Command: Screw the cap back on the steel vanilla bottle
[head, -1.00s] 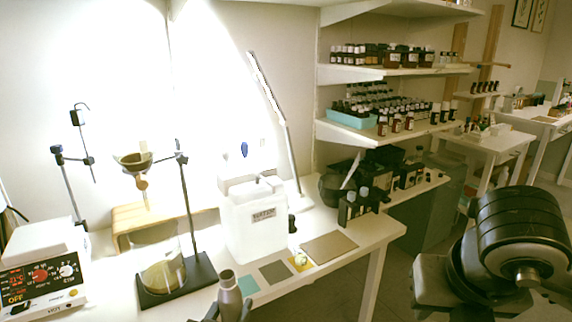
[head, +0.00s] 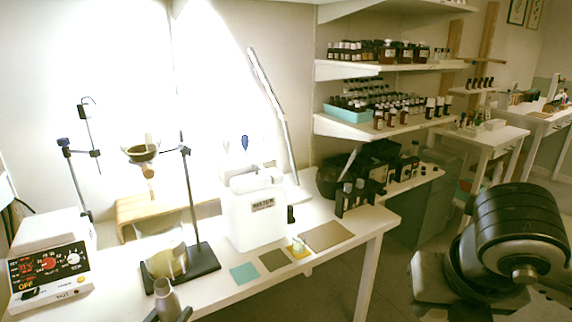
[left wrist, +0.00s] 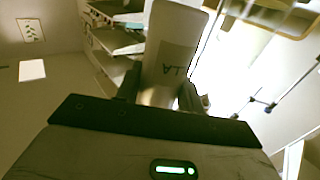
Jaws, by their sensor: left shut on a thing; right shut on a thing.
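The steel vanilla bottle (head: 167,301) is grey, with a narrower neck at its top, and shows at the bottom edge of the head view. My left gripper (head: 169,314) is shut around its body, partly cut off by the frame. In the left wrist view the bottle (left wrist: 171,55) stands out between the fingers of my left gripper (left wrist: 160,94), with the label letters "LLA" partly readable. My right gripper is out of view; only dark links of my right arm show at the right. I cannot make out the cap for certain.
Teal (head: 244,273), olive (head: 273,260) and brown (head: 327,236) mats lie on the white table (head: 230,299). A small item stands on a yellow mat (head: 300,253). A white water canister (head: 256,212), a stand with a flask (head: 168,258) and a heater (head: 50,275) stand behind and left.

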